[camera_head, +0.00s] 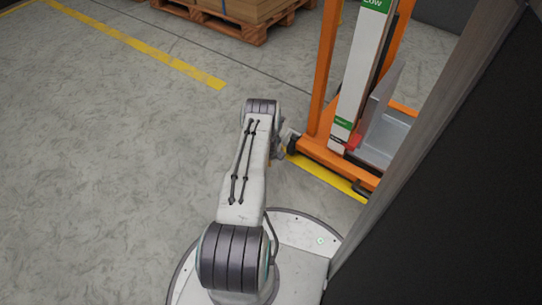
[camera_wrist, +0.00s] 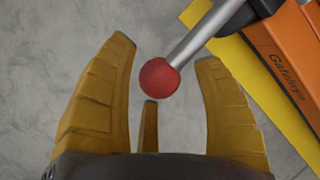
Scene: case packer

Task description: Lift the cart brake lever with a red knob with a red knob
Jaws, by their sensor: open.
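The brake lever is a silver rod (camera_wrist: 203,33) with a red ball knob (camera_wrist: 159,77) at its end. In the wrist view it comes in from the upper right, from a dark mount beside an orange frame. My gripper (camera_wrist: 165,60) is open, with one yellow finger on the left and one on the right. The knob appears between the two fingers, with a gap on each side, and neither finger shows contact. I cannot tell its exact depth relative to the fingertips. In the head view my arm reaches toward the cart's lower left corner and the knob is not clearly visible.
The orange cart (camera_head: 317,85) stands at the right, with yellow floor marking (camera_head: 325,178) along its base. A dark panel (camera_head: 460,200) fills the right side. A wooden pallet (camera_head: 236,28) with boxes is at the back. The grey floor at the left is clear.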

